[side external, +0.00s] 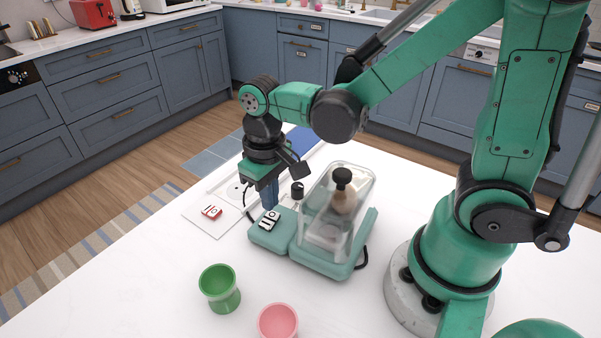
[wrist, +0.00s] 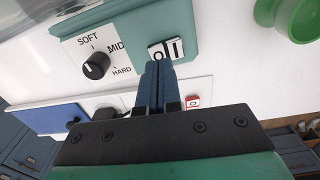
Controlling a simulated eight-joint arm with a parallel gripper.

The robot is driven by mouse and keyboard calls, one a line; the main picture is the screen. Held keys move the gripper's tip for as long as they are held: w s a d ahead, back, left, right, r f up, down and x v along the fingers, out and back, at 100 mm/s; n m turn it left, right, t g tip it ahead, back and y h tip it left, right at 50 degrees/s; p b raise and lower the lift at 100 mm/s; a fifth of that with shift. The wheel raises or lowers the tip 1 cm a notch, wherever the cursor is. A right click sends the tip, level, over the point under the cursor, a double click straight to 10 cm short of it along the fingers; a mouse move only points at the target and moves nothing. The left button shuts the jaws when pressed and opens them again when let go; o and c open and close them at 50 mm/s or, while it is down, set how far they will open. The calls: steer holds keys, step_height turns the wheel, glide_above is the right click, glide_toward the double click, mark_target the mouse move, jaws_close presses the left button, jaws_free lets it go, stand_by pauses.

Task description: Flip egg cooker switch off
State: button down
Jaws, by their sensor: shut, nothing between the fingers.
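The teal egg cooker (side external: 322,264) stands on the white table under a clear lid. Its front block carries a black-and-white rocker switch (side external: 269,219) marked O and I. The switch also shows in the wrist view (wrist: 165,50), just beyond my fingertips. A black dial (wrist: 97,65) on a white plate marked SOFT, MID and HARD sits to its left there. My gripper (side external: 270,205) points down, shut and empty, its blue fingers right at the switch. In the wrist view the fingertips (wrist: 158,65) hide part of the switch's near edge. I cannot tell whether they touch it.
A white panel with a red switch (side external: 211,212) lies left of the cooker. A blue panel (side external: 301,139) is behind my gripper. A green egg cup (side external: 220,288) and a pink cup (side external: 278,322) stand in front.

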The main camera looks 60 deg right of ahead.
mark_target(273, 215)
steer(key=shift+f, duration=1.05)
stand_by(0.4)
steer(key=shift+r, duration=3.55)
steer(key=shift+d, duration=0.1)
steer(key=shift+s+d+r+t, duration=0.15)
steer(key=shift+d+r+t, duration=0.4)
steer(key=shift+t, duration=0.65)
steer(key=shift+s+d+r+t, duration=0.15)
steer(key=shift+d+r+t, duration=0.25)
steer(key=shift+d+t, duration=0.55)
steer(key=shift+s+d+r+t, duration=0.15)
steer(key=shift+d+r+t, duration=0.25)
steer(key=shift+t, duration=1.05)
